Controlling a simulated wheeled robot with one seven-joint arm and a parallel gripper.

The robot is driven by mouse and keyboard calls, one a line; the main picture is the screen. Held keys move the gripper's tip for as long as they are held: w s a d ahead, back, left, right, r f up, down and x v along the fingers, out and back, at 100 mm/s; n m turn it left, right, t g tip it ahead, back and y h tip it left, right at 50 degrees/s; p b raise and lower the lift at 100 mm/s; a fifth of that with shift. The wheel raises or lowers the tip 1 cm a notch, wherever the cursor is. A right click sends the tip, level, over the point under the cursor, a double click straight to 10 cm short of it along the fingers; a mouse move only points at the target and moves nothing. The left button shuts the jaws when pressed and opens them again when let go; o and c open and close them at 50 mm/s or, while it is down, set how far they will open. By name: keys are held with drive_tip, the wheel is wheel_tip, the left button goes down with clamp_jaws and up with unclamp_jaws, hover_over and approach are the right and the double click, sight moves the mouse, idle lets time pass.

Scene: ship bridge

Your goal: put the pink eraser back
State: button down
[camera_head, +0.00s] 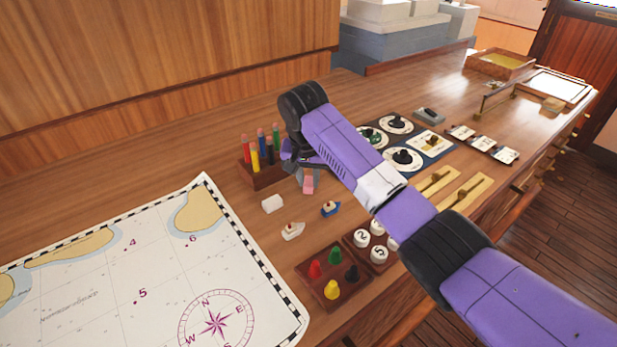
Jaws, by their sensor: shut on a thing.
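The pink eraser (308,185) is under my gripper (307,174), between its jaws, just right of the pen block. My gripper points down and is shut on the eraser. The black wrist and purple arm hide part of the gripper. I cannot tell whether the eraser touches the desk or is just above it.
A pen holder (262,176) stands to the left. A chart (120,270), a peg tray (333,290), numbered discs (378,254) and dial panels (403,160) surround the spot.

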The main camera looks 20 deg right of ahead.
drive_tip(key=shift+f, duration=0.15)
drive_tip(key=c, duration=1.2)
unclamp_jaws()
drive_tip(key=v, duration=1.2)
